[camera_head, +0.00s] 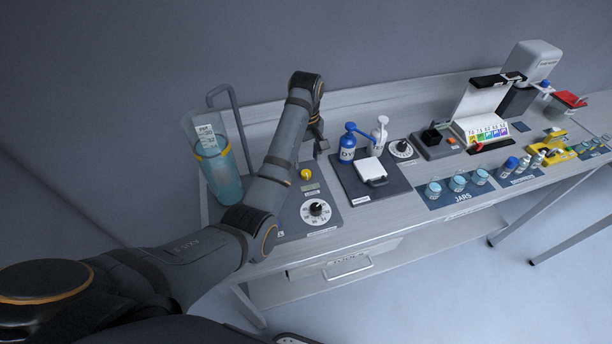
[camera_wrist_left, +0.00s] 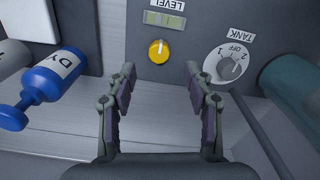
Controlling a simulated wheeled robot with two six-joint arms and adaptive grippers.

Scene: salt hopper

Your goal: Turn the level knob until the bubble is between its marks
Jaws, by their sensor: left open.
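The yellow level knob (camera_head: 306,174) sits on the dark grey panel, beside the small greenish level vial (camera_head: 311,187). In the left wrist view the knob (camera_wrist_left: 158,51) lies just beyond my open fingertips, roughly midway between them, and nothing is gripped. The vial (camera_wrist_left: 165,18) lies above it by the LEVEL label. The vial shows marks, but I cannot make out where the bubble is. My left gripper (camera_wrist_left: 162,80) is open; in the head view (camera_head: 321,147) it hangs behind the knob, partly hidden by its arm. My right gripper is not in view.
The TANK dial (camera_wrist_left: 230,63) sits right of the knob in the wrist view. A large white dial (camera_head: 317,209) is in front of the vial. A teal-filled cylinder (camera_head: 222,175) stands left; a blue bottle (camera_head: 347,149) and white bottle (camera_head: 380,135) stand right.

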